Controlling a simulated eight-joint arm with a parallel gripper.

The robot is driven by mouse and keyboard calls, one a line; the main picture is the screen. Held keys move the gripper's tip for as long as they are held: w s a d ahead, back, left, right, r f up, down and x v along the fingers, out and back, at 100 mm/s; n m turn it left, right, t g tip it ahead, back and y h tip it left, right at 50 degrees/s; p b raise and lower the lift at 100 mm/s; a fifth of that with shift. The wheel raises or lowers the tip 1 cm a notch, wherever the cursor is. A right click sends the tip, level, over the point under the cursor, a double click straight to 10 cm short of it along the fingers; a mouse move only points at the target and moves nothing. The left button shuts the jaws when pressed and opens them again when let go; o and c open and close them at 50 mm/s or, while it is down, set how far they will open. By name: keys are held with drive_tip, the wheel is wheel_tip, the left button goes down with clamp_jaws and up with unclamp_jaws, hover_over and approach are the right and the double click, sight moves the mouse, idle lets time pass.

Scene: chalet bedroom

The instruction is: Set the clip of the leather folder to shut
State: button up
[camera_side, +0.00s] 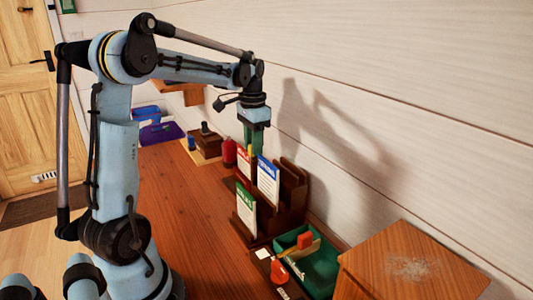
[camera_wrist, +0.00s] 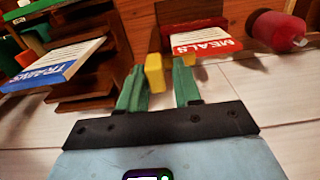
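My gripper (camera_side: 256,150) points down over the back end of the wooden card rack (camera_side: 292,190). In the wrist view its two green fingers (camera_wrist: 158,88) are apart. A yellow block (camera_wrist: 154,73), perhaps the clip, lies between and just beyond the fingertips, and I cannot tell whether they touch it. The yellow block sits beside a white card with a red MEALS band (camera_wrist: 203,40). A dark red piece (camera_wrist: 188,27) behind that card may be the leather folder. Whether the clip is open or shut cannot be told.
A blue TRAINS card (camera_side: 268,181) and a green-banded card (camera_side: 246,209) stand in the rack. A red jar (camera_side: 229,152) is beyond it. A green tray (camera_side: 318,268) and orange-red object (camera_side: 279,271) are in front. The wall is close on the right; the tabletop (camera_side: 190,215) left is clear.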

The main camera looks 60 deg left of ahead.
wheel_tip(320, 180, up, 12)
idle(0.6)
drive_tip(key=shift+f, duration=0.15)
